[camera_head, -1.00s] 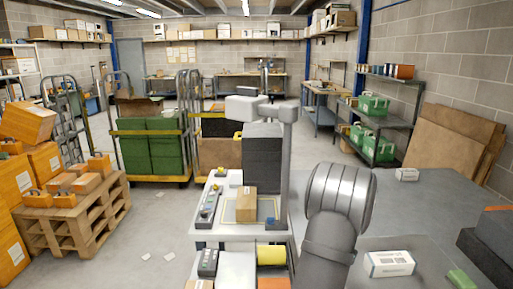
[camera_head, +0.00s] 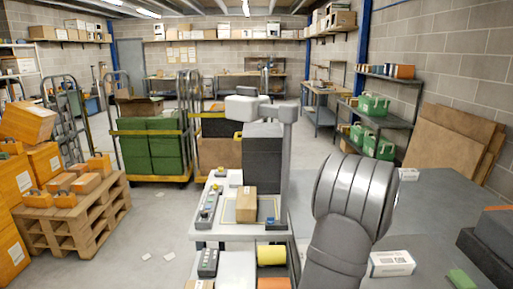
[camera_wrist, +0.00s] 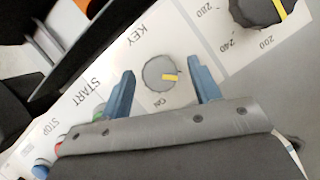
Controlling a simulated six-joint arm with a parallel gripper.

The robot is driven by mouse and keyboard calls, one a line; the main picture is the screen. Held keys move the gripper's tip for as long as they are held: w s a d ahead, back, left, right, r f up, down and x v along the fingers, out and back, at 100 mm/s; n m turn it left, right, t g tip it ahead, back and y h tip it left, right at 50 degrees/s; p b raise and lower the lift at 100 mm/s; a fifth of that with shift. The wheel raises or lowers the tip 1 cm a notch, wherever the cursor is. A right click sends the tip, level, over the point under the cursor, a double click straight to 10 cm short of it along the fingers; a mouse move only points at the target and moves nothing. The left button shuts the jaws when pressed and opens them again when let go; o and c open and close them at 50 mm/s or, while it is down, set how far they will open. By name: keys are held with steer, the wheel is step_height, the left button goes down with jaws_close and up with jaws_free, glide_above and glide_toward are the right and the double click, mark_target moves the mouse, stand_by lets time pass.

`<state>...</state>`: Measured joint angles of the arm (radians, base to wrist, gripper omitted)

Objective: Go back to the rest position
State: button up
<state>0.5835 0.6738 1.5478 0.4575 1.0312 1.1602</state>
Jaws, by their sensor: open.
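My gripper (camera_wrist: 165,82) shows in the wrist view with its two blue fingers spread apart and nothing between them. Beyond the fingertips is a white panel with a round grey key switch (camera_wrist: 160,75). START and STOP buttons lie at the lower left, partly behind the gripper body. In the head view my thick grey arm stands at the front right, and the gripper cannot be made out there.
A black dial (camera_wrist: 262,10) with a yellow mark is at the wrist view's top right. In the head view a brown carton (camera_head: 246,204) sits on the white bench. A white box (camera_head: 391,263) lies right of my arm. A pallet (camera_head: 75,215) stands left, with open floor beside it.

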steer(key=m+t, duration=0.1)
steer(key=m, duration=0.2)
steer(key=shift+s+h, duration=0.1)
steer(key=shift+h, duration=0.3)
